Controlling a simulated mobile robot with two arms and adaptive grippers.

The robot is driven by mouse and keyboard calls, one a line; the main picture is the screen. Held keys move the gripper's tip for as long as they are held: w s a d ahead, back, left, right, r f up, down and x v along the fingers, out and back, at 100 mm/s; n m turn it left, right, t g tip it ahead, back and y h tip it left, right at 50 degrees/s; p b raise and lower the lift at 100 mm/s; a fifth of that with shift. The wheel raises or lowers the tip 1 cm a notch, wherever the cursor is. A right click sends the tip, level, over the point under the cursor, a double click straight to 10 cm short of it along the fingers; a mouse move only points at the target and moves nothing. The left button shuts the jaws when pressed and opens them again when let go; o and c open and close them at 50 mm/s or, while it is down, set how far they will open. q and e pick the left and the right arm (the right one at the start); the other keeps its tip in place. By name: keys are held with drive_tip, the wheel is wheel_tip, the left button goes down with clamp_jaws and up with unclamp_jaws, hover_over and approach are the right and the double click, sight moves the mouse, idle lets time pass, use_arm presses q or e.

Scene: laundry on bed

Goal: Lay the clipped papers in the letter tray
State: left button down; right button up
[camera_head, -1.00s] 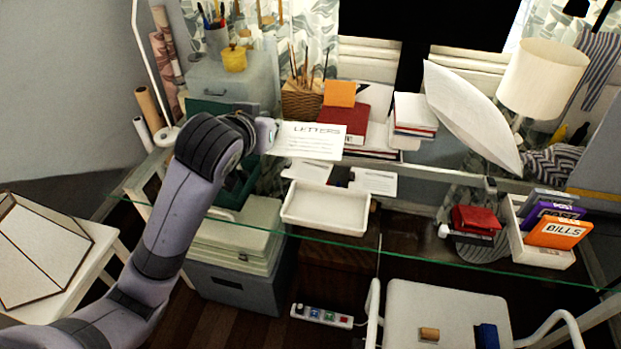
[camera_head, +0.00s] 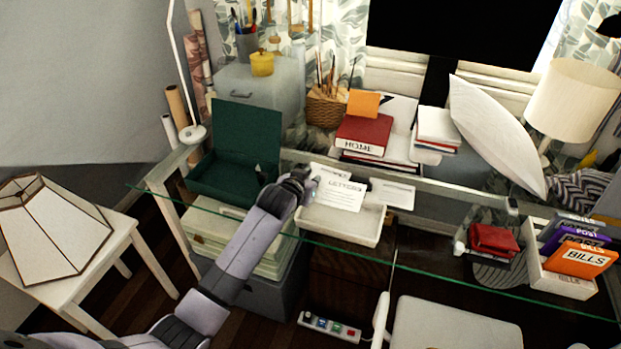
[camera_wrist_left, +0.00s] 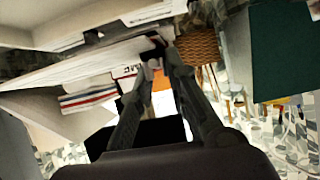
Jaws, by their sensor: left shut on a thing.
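The clipped papers (camera_head: 341,190), white sheets with the heading LETTERS, are held by my left gripper (camera_head: 308,187) at their left edge. They hang over the back left part of the white letter tray (camera_head: 368,228), tilted, and hide part of its inside. I cannot tell whether they touch the tray. In the left wrist view my gripper's fingers (camera_wrist_left: 162,62) are close together, with a pale sheet reaching left from them. My right gripper is not in view.
Other white papers (camera_head: 392,193) lie just behind the tray. An open green box (camera_head: 235,145) stands to the left, red books (camera_head: 362,136) behind, and a holder with BILLS and POST folders (camera_head: 582,262) at the right. The glass edge runs along the front.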

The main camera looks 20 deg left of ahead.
use_arm(q)
drive_tip(key=shift+f+p, duration=0.75)
drive_tip(key=shift+p, duration=0.1)
drive_tip(key=shift+f, duration=0.35)
wheel_tip(320, 180, down, 3)
drive_tip(key=shift+r+b, duration=0.1)
drive_tip(key=shift+b, duration=1.15)
drive_tip(key=shift+f+b, duration=0.45)
drive_tip(key=shift+f, duration=0.25)
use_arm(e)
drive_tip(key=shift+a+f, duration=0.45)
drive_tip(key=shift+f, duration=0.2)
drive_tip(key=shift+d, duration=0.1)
use_arm(q)
drive_tip(key=c, duration=1.5)
unclamp_jaws()
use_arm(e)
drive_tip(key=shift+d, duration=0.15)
use_arm(q)
drive_tip(key=shift+f, duration=0.1)
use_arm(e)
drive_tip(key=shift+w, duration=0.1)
use_arm(q)
drive_tip(key=shift+s, duration=0.1)
